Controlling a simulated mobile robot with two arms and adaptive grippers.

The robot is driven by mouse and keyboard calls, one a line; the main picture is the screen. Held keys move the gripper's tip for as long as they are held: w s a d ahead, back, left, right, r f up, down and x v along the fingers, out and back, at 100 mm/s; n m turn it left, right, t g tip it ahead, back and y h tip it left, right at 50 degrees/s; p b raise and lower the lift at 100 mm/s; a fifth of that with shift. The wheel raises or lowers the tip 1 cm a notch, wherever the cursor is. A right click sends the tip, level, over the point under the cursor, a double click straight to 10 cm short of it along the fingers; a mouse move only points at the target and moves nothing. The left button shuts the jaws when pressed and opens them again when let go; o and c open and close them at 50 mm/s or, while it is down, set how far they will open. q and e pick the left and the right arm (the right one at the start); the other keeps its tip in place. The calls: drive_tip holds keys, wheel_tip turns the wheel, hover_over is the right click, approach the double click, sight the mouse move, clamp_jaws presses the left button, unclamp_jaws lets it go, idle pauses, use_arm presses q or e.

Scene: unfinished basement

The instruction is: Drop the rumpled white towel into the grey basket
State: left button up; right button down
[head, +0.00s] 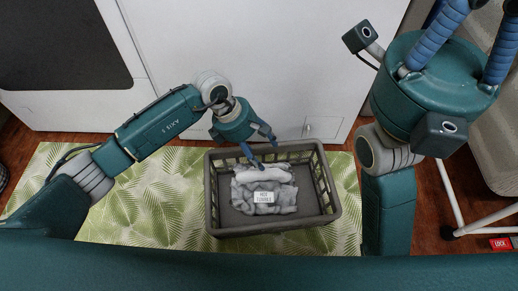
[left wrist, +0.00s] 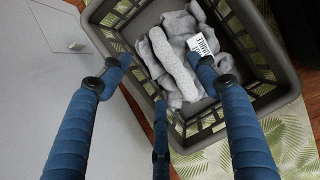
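The rumpled white towel (head: 262,174) lies inside the grey basket (head: 212,200), on top of a grey cloth (head: 280,198) with a small white label. In the left wrist view the pale towel (left wrist: 168,55) lies in the basket (left wrist: 262,98), beside the label. My left gripper (head: 258,152) is over the basket's back part. Its blue fingers are spread, with nothing visibly held between them (left wrist: 160,75). My right gripper (head: 470,35) is at the upper right, far from the basket. Its blue fingers stand apart; their tips are outside the picture.
The basket stands on a green leaf-patterned mat (head: 130,210) over a reddish wood floor. A white appliance (head: 240,50) stands close behind it. A thin white-legged stand (head: 455,200) is at the right. Open mat lies left of the basket.

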use_arm(q)
drive_tip(key=v, duration=1.2)
drive_tip(key=shift+s+d, duration=0.1)
